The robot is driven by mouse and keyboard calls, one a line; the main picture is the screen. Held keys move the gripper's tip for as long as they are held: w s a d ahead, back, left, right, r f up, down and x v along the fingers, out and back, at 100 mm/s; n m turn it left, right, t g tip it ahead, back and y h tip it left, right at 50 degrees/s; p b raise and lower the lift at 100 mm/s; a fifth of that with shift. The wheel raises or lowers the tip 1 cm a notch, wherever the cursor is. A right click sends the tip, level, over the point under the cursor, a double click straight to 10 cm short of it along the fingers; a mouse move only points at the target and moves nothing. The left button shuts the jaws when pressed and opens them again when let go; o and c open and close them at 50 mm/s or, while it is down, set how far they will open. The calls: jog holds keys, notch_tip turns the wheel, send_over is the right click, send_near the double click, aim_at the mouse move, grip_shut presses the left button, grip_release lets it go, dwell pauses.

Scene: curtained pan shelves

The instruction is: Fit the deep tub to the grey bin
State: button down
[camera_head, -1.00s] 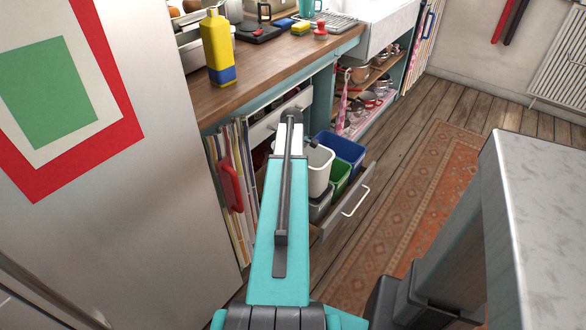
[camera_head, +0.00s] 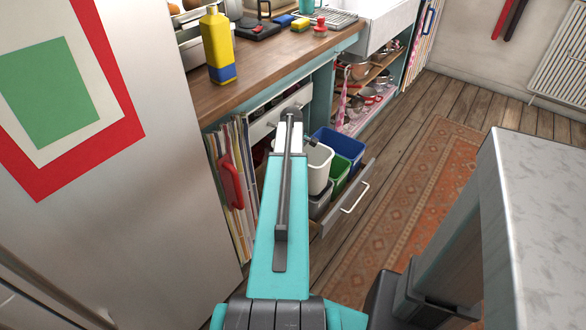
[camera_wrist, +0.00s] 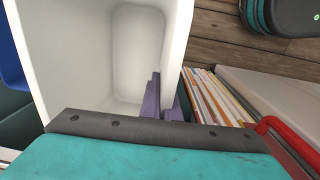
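The deep tub (camera_head: 319,168) is white and shows upright over the grey bin (camera_head: 319,206) in the open drawer. Its open inside fills the upper left of the wrist view (camera_wrist: 135,50). My gripper (camera_wrist: 163,98) has its purple fingers on either side of the tub's wall, shut on it at the rim. In the head view my arm hides most of the gripper and the tub's left side. The grey bin shows only as a low grey wall below the tub. I cannot tell how far the tub sits inside it.
A green bin (camera_head: 341,172) and a blue bin (camera_head: 342,144) stand beside the tub in the drawer (camera_head: 335,219). Upright boards and papers (camera_head: 240,190) with a red-handled item stand to the left. A pale-topped table (camera_head: 540,200) is at right; floor and rug (camera_head: 405,210) lie between.

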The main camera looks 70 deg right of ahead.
jog(key=shift+f+b, duration=0.75)
jog(key=shift+f, duration=1.6)
jog(key=shift+f, duration=0.2)
jog(key=c, duration=1.9)
grip_release()
jog(key=shift+c, duration=0.2)
jog(key=shift+r, duration=0.15)
notch_tip(320, 180, up, 14)
jog(key=shift+a+f, duration=0.25)
